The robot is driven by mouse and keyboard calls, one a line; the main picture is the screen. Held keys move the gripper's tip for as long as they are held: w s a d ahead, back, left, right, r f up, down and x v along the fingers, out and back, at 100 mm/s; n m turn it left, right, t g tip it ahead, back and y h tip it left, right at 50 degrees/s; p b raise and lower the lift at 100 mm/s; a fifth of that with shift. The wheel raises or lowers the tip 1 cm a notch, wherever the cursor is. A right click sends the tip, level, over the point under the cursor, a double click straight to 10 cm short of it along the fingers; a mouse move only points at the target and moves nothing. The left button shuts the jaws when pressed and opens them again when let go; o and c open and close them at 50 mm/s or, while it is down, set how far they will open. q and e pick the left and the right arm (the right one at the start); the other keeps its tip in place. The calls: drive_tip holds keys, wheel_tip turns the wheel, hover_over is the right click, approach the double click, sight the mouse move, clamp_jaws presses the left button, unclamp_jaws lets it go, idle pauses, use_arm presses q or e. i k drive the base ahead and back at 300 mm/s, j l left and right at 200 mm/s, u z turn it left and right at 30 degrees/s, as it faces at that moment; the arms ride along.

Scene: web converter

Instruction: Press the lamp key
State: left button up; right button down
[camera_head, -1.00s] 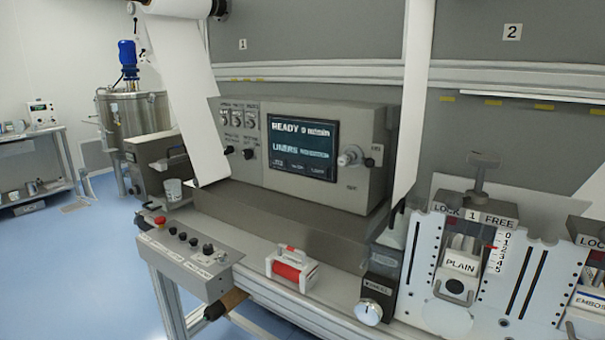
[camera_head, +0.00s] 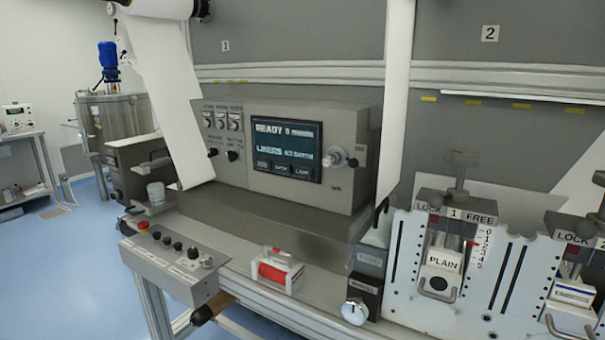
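The lamp key (camera_head: 302,172) is the rightmost of the small labelled keys along the bottom edge of the dark display (camera_head: 286,146). The display is set in the front of the grey control box (camera_head: 345,118) and reads READY at the top and a line like LINERS below. The key's label is small but looks like LAMP. Neither of my grippers shows in the head view, so nothing is seen touching the key.
A silver knob (camera_head: 335,153) sits right of the display, and toggle switches (camera_head: 221,122) sit left. White web (camera_head: 160,95) hangs at the left, another (camera_head: 394,100) at the right. A button panel (camera_head: 175,262) and red-and-white case (camera_head: 277,270) stand in front.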

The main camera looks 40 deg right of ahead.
sight(301, 171)
drive_tip(key=i+z, duration=0.35)
drive_tip(key=i+j+z, duration=0.2)
drive_tip(key=z, duration=0.2)
drive_tip(key=i+j+z, duration=0.35)
drive_tip(key=i+l, duration=0.05)
